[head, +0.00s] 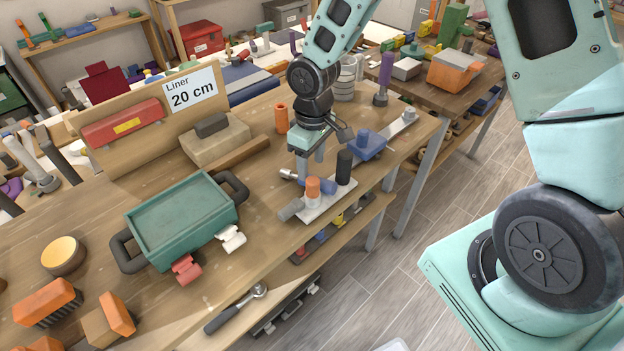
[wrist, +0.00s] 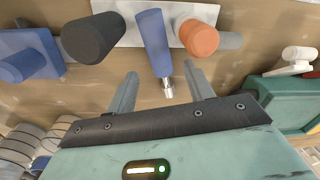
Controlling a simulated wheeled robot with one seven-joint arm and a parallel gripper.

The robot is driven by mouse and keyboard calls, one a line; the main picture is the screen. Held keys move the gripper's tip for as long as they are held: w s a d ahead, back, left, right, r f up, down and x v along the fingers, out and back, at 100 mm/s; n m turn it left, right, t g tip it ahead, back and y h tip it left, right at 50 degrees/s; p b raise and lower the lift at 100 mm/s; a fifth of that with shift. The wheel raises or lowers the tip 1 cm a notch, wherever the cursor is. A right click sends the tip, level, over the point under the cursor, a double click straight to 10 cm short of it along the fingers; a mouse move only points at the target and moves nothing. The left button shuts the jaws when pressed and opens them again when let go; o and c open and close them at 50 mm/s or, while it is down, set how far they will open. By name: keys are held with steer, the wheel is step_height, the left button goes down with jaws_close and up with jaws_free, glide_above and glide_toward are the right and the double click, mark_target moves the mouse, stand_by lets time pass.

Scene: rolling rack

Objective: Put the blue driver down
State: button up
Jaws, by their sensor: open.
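The blue driver (head: 318,184) lies on the workbench, its handle reaching onto a white plate between a black upright cylinder (head: 344,166) and an orange one (head: 313,188). Its metal shaft (head: 289,174) points left. In the wrist view the blue driver (wrist: 152,38) points its shaft toward my gripper. My gripper (head: 311,167) is pointing down just over it. In the wrist view my gripper (wrist: 161,72) has its fingers spread, one on each side of the shaft, with gaps showing. The fingers partly hide the driver in the head view.
The white plate (head: 326,202) sits near the bench's front edge, with a grey-handled piece at its left. A blue block (head: 369,145) stands to the right. A green tray (head: 180,217) with black handles is at left. A Liner sign (head: 193,91) stands behind.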

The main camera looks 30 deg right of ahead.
steer(key=shift+s+f+p, duration=0.2)
steer(key=shift+f+p, duration=0.4)
steer(key=shift+f, duration=1.65)
steer(key=c, duration=1.1)
jaws_close()
steer(key=shift+r, duration=0.15)
